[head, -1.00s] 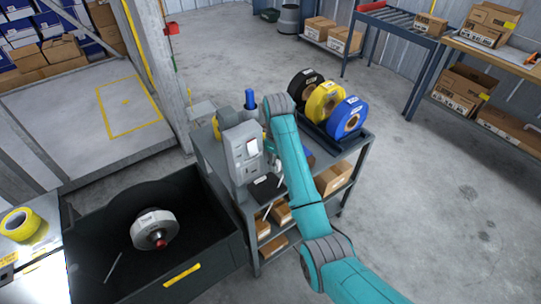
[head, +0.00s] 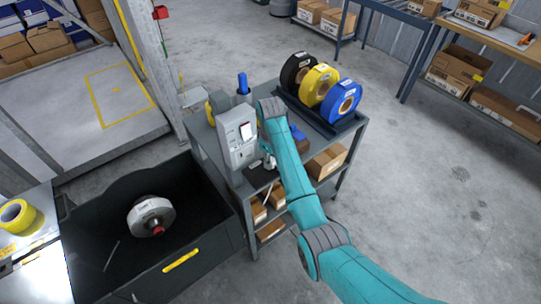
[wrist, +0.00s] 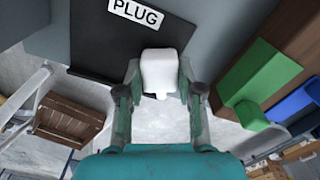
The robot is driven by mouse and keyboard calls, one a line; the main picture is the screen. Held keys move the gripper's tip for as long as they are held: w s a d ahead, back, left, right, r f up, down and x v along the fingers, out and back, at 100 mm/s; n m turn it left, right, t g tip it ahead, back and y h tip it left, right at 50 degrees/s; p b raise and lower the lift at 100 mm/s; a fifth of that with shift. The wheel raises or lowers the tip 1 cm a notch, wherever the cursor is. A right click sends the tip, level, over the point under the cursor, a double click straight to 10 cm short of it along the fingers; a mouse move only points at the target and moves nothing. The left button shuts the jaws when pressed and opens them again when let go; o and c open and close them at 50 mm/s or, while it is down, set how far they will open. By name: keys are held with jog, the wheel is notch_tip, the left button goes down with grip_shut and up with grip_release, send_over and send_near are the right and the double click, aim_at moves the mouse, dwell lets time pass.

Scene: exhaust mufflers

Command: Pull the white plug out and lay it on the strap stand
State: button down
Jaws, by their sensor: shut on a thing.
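The white plug (wrist: 160,70) is between the two fingers of my gripper (wrist: 160,95) in the wrist view, upright and gripped at its sides. A black panel with a white label reading PLUG (wrist: 137,13) lies just behind it. Whether the plug still sits in a socket I cannot tell. In the head view my gripper (head: 268,163) is small, beside the front of a grey machine (head: 238,136) on the cart, and partly hidden by my arm. A black rack (head: 335,124) with black, yellow and blue strap rolls stands at the cart's far right; I take it as the strap stand.
The grey cart (head: 218,178) has cardboard boxes (head: 325,162) on its lower shelves. A green block (wrist: 262,75) shows at right in the wrist view. Open floor lies right of the cart.

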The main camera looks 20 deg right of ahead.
jog(key=shift+f, duration=0.35)
jog(key=c, duration=0.7)
grip_release()
jog(key=shift+o, duration=0.2)
notch_tip(320, 180, up, 8)
jog(key=shift+f, duration=0.25)
